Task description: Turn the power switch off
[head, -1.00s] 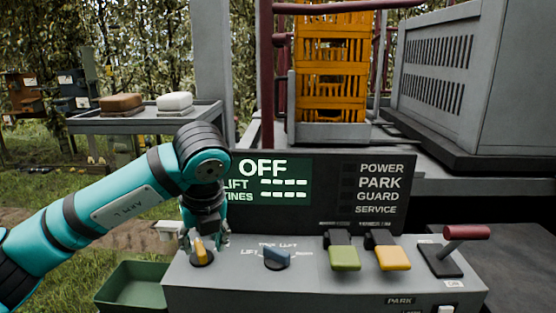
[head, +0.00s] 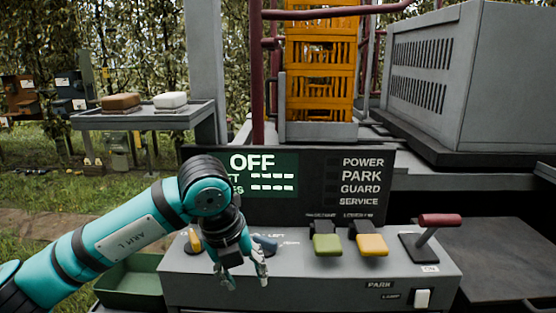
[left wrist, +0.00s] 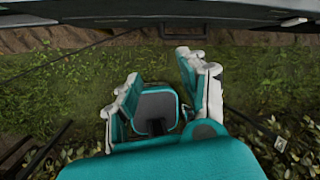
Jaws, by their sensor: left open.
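A yellow knob (head: 195,241) stands on the left end of the grey control panel (head: 300,285); it is partly hidden behind my arm and I cannot read its label. The display (head: 262,174) reads OFF in large letters. The lamp rows POWER, PARK, GUARD and SERVICE (head: 361,182) look dark. My left gripper (head: 246,280) is open and empty, pointing down in front of the panel, right of the yellow knob and apart from it. Its spread fingers also show in the left wrist view (left wrist: 160,88), over grass. My right gripper is not in view.
A blue knob (head: 264,244) is partly hidden behind my left gripper. Green (head: 327,245) and yellow (head: 372,245) paddles, a red-handled lever (head: 439,221) and a white rocker (head: 422,299) are further right. A green bin (head: 133,284) stands left of the panel. Orange crates (head: 320,70) stand behind.

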